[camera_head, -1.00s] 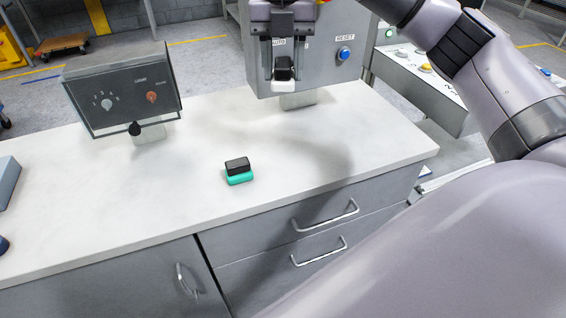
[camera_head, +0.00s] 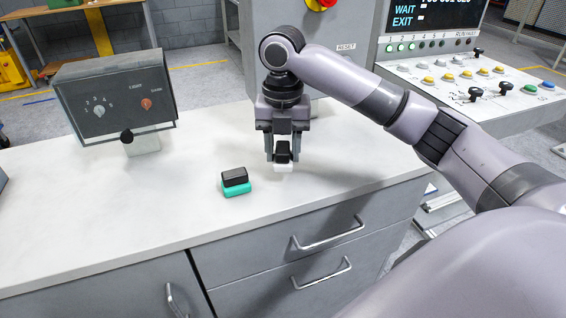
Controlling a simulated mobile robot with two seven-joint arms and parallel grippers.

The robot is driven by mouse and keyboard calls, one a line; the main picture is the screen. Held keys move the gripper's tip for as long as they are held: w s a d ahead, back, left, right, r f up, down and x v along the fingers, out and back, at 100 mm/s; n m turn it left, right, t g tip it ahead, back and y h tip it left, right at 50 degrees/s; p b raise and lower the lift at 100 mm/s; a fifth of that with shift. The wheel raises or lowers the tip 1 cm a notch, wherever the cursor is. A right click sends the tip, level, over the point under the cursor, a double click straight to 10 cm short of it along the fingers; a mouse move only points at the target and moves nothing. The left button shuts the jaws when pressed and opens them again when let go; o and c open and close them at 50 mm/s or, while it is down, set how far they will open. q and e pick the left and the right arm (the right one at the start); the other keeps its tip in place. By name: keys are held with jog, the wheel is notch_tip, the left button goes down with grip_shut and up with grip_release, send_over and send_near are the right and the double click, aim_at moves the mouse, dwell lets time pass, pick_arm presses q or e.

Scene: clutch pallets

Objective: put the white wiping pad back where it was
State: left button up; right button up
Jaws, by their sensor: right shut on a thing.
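The white wiping pad (camera_head: 283,169) has a black grip on top and a white underside. My right gripper (camera_head: 283,150) is shut on its black grip, fingers pointing down. The pad is over the white countertop (camera_head: 120,205), to the right of a second pad (camera_head: 236,186) with a black top and a teal-green base. The two pads are apart. I cannot tell whether the white pad touches the counter or hangs just above it. My left gripper is not in view.
A dark control box (camera_head: 117,95) with knobs stands at the counter's back left. A grey panel labelled RESET (camera_head: 346,47) stands behind my right arm. A button console (camera_head: 470,80) is at the right. The counter is clear in front of the pads.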

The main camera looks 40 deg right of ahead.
aim_at(283, 162)
notch_tip(283, 162, down, 4)
jog(key=shift+r, duration=0.25)
jog(key=o, duration=0.9)
jog(key=shift+o, duration=0.2)
notch_tip(283, 162, up, 12)
jog(key=shift+r+p, duration=0.1)
jog(key=shift+p, duration=1.15)
